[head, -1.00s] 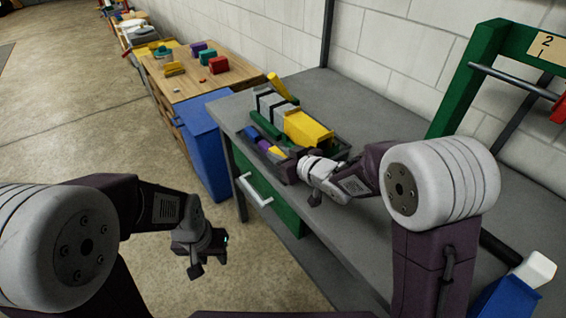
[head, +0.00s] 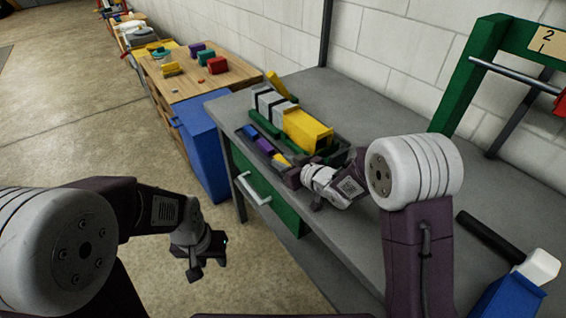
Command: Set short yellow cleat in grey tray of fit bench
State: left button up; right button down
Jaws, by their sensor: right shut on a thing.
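A small yellow piece (head: 281,160), which looks like the short yellow cleat, shows at the tray's near side, at the tip of my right gripper (head: 289,172). The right gripper is low over the tray's near right end and shut on this piece; its fingers are largely hidden by its own wrist. I cannot tell whether the piece touches the tray floor. My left gripper (head: 194,262) hangs empty over the floor, left of the bench, its fingers apart.
A large yellow block (head: 308,130), grey blocks (head: 270,103), a blue piece (head: 250,131) and a purple piece (head: 264,146) crowd the tray area. A blue bin (head: 207,145) stands left of the bench. The bench middle is clear.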

jog(key=c, duration=1.5)
grip_release()
jog(key=shift+r+p, duration=0.2)
jog(key=shift+p, duration=0.1)
jog(key=shift+s+d+r, duration=0.1)
jog(key=shift+s+d, duration=0.15)
jog(key=p+v, duration=0.1)
jog(key=v, duration=1)
jog(key=shift+s+r, duration=0.1)
